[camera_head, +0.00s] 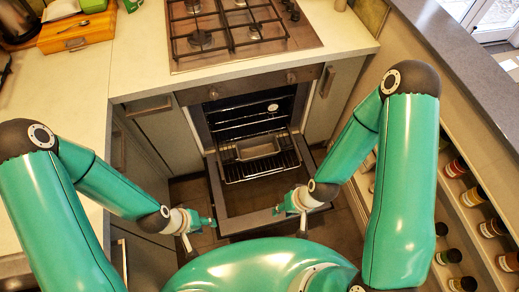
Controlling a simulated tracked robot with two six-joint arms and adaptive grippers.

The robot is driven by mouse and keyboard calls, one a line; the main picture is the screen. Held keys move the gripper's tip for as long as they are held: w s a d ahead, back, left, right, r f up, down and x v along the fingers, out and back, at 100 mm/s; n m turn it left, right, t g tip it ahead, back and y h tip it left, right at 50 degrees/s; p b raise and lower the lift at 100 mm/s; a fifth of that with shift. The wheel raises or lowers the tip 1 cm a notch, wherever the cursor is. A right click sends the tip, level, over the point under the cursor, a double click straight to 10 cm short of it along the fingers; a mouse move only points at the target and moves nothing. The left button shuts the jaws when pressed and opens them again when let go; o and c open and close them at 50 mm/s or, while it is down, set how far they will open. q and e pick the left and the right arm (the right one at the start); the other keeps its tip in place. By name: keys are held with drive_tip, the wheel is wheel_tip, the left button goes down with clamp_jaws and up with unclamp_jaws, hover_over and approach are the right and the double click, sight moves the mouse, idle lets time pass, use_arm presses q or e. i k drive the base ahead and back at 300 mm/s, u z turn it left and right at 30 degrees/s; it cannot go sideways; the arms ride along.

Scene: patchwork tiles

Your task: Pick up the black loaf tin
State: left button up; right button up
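A dark grey-black loaf tin (258,148) sits upright on the wire rack (262,167) inside the open oven. Its long side faces me, and its inside looks empty. My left gripper (203,222) is low and left of the lowered oven door, apart from the tin. My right gripper (287,209) is at the door's right edge, nearer to me than the tin. Neither gripper touches the tin. Both are small and seen from above, so I cannot tell whether their fingers are open, or whether the right one touches the door.
The oven door (254,222) hangs down open below the rack. A gas hob (228,30) is on the worktop above. A shelf of spice jars (474,197) is on the right.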

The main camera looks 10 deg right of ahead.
sight(258, 148)
drive_tip(key=i, duration=0.85)
drive_tip(key=u, duration=0.05)
